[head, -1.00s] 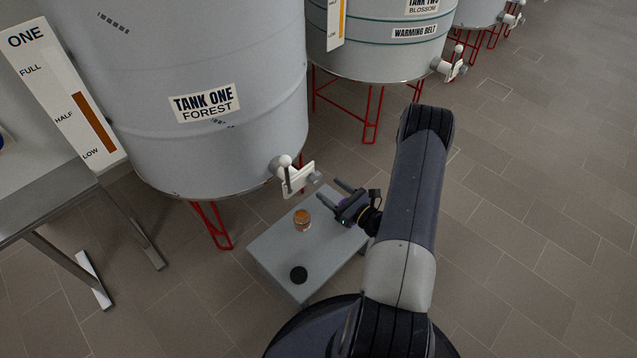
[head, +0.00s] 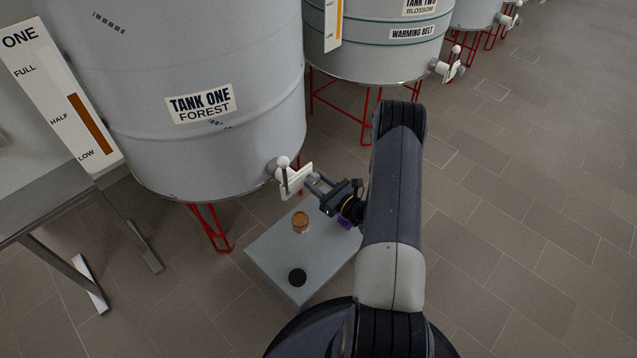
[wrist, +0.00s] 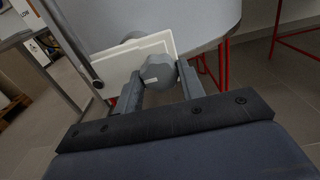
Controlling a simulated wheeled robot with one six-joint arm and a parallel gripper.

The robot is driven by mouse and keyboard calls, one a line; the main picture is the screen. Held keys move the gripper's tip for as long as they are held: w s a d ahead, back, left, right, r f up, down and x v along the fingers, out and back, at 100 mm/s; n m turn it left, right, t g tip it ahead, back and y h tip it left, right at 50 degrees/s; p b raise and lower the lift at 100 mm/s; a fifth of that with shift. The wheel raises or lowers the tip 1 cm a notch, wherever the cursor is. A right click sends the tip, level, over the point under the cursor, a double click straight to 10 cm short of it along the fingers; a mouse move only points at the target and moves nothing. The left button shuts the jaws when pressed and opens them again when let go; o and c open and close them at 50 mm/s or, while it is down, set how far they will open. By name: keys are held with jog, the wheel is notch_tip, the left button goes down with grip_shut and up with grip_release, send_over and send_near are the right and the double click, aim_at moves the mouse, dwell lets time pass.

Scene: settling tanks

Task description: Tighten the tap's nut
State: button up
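The tap (head: 292,180) is on the lower front of tank one (head: 185,150). It has a white plate and a handle with a round white knob. Its grey faceted nut (head: 312,179) faces my arm, and in the wrist view the nut (wrist: 158,72) stands in front of the white plate (wrist: 118,66). My gripper (head: 321,188) is at the nut. In the wrist view the two fingers of my gripper (wrist: 160,82) are apart, one on each side of the nut. The right finger looks very near it; contact cannot be told.
A low grey table (head: 270,247) stands below the tap. On it are an amber jar (head: 301,222) and a black disc (head: 297,277). A purple thing (head: 345,223) shows partly behind my gripper. Red tank legs (head: 210,228) stand close by. The floor at right is clear.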

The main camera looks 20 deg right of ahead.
jog(key=c, duration=0.5)
jog(key=shift+o, duration=0.2)
jog(key=m, duration=0.4)
jog(key=shift+b, duration=0.4)
jog(key=m, duration=1.3)
jog(key=shift+m, duration=0.4)
